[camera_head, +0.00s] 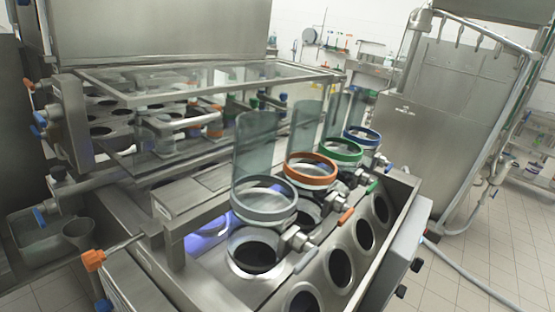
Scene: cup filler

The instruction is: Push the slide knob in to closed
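An orange knob (93,260) sits on the end of a thin metal rod (122,244) at the lower left. The rod sticks out sideways from the near end of the steel cup filler (190,205), so a length of it shows between knob and machine. I take this to be the slide knob, but other coloured knobs show too. My gripper is not in view, so I cannot see where it is relative to the knob.
Clear cylinders with grey (263,205), orange (311,170), green and blue rings stand along the filler. Round holes (306,300) line its front. A blue knob (39,217) and small funnel (77,232) are at left. A hose (470,275) lies on the tiled floor at right.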

